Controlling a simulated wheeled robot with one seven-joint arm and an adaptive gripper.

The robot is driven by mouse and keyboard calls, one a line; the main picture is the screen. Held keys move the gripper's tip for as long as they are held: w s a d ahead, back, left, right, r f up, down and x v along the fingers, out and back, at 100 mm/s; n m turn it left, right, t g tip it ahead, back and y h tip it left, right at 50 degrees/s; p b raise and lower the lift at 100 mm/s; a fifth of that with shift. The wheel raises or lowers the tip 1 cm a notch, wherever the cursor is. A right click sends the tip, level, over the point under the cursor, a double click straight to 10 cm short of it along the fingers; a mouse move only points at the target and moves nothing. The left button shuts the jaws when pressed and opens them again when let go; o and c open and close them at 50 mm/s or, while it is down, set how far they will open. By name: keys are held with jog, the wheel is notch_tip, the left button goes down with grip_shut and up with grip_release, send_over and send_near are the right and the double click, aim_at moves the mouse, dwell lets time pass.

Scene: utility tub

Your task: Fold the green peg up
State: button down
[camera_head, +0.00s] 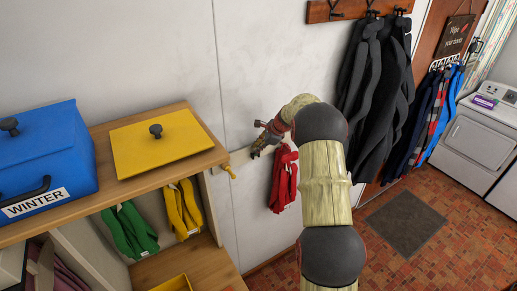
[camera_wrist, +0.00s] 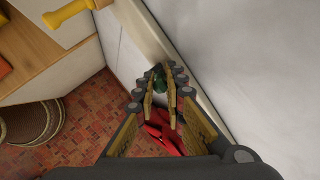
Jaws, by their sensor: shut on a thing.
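The green peg (camera_wrist: 159,83) shows in the wrist view between my fingertips, in front of the pale wall rail (camera_wrist: 157,38). My gripper (camera_wrist: 162,88) is shut on it. Only a small part of the peg shows, so I cannot tell whether it is folded up or down.
A red garment (camera_head: 284,180) hangs just right of and below my gripper. The wooden shelf (camera_head: 205,160) with a yellow lid (camera_head: 160,142) and blue box (camera_head: 45,155) stands to the left. Dark coats (camera_head: 375,85) hang to the right. A woven basket (camera_wrist: 30,122) is on the floor.

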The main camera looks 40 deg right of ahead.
jog(key=shift+w+r, duration=0.1)
jog(key=shift+r, duration=0.05)
jog(key=c, duration=1.9)
grip_release()
jog(key=shift+o, duration=0.4)
jog(key=v, duration=1.2)
jog(key=shift+f, duration=0.2)
